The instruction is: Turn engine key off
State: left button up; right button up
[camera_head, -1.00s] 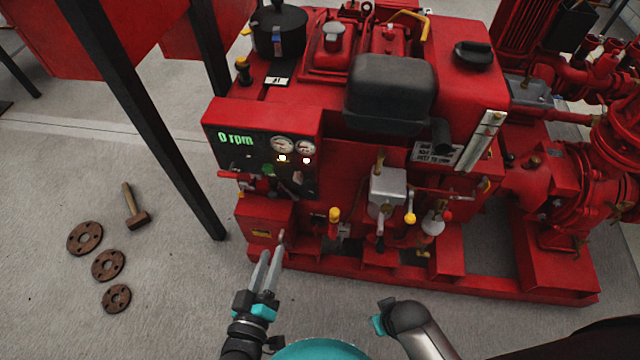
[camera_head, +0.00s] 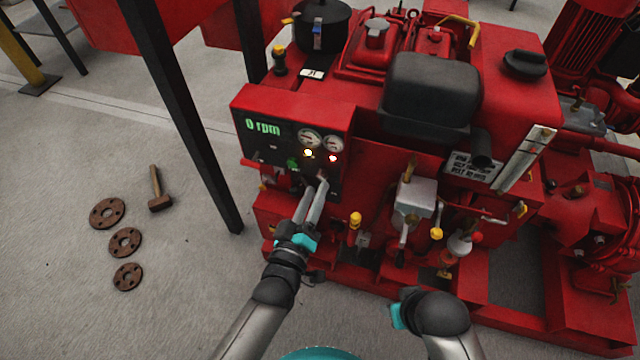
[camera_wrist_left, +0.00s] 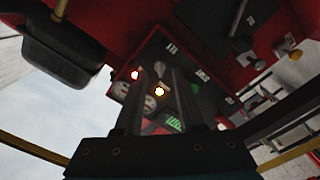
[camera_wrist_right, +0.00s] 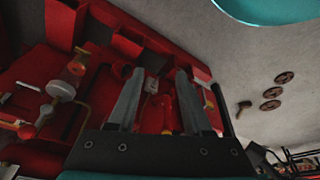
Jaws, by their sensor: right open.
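The control panel (camera_head: 290,150) is dark, set in a red housing, with a "0 rpm" display (camera_head: 264,127), two gauges and two lit lamps. It also shows in the left wrist view (camera_wrist_left: 205,95). My left gripper (camera_head: 315,182) has its fingertips at the panel's lower part, below the lamps. In the left wrist view its two fingers (camera_wrist_left: 164,72) stand apart, with a small grey part between or just behind the tips. I cannot tell if this is the engine key or if they touch it. The fingers hide that spot in the head view. My right gripper (camera_wrist_right: 158,78) is open and empty, away from the panel.
The red pumpset's fuel and valve parts, including a yellow knob (camera_head: 355,219) and a grey box (camera_head: 414,196), stand right of the panel. A dark post (camera_head: 185,110) stands at left. A hammer (camera_head: 158,190) and brown flanges (camera_head: 125,242) lie on open floor.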

aim_at(322, 176)
pick_arm(q)
jog(key=shift+b+x, duration=0.6)
jog(key=shift+x, duration=1.35)
pick_arm(e)
jog(key=shift+w+r+t, duration=0.15)
jog(key=shift+w+r, duration=0.05)
jog(key=shift+r, duration=0.6)
jog(key=shift+w+r+t, duration=0.15)
jog(key=shift+r, duration=0.65)
pick_arm(q)
grip_shut()
